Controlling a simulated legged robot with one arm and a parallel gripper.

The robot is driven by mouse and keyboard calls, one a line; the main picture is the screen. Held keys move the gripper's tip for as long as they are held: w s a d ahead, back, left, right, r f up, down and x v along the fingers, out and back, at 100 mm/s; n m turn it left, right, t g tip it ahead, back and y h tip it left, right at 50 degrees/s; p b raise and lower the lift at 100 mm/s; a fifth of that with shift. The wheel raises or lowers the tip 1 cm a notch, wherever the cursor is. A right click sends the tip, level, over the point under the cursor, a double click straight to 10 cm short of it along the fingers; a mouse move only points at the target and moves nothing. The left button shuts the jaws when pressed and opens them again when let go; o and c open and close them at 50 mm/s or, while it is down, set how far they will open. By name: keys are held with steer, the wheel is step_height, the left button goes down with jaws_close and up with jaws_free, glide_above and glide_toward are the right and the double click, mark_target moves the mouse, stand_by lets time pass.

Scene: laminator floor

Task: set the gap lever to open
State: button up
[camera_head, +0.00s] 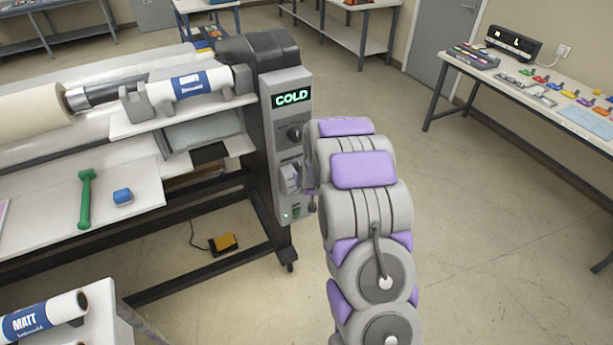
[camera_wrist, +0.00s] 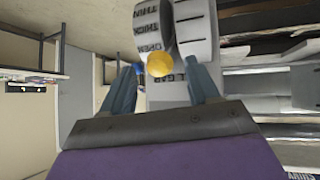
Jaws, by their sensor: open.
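The gap lever shows in the wrist view as a round yellow knob (camera_wrist: 159,64). It lies between the tips of my gripper (camera_wrist: 161,72), whose two blue-grey fingers are spread apart. I cannot tell whether either finger touches it. The knob appears close to OPEN, but the exact lever position is unclear. In the head view my arm reaches the laminator's control panel (camera_head: 279,128), whose display reads COLD; the gap lever is not clearly visible there.
The laminator bed (camera_head: 115,205) holds a green handled tool (camera_head: 86,198) and a blue block (camera_head: 122,197). A yellow pedal (camera_head: 223,243) lies on the floor below. A side table (camera_head: 538,95) with small coloured items stands right. Floor between is clear.

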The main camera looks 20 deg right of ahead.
steer(key=v, duration=1.3)
steer(key=s+a+r+n+g+y+b, duration=0.1)
steer(key=s+a+r+g+b, duration=0.15)
steer(key=s+a, duration=0.45)
steer(key=s+a+r+g+y+b, duration=0.1)
steer(key=s+a+g+y, duration=0.2)
steer(key=s, duration=0.6)
steer(key=s+a+r+g+b, duration=0.1)
steer(key=s+a+g, duration=0.1)
steer(key=s, duration=1)
steer(key=s+a+r+n+g+h+b, duration=0.1)
steer(key=s+a+g+b, duration=0.1)
steer(key=s, duration=1)
steer(key=shift+s+a+g, duration=0.2)
steer(key=shift+a+g, duration=0.5)
steer(key=shift+g, duration=0.05)
steer(key=shift+r, duration=0.1)
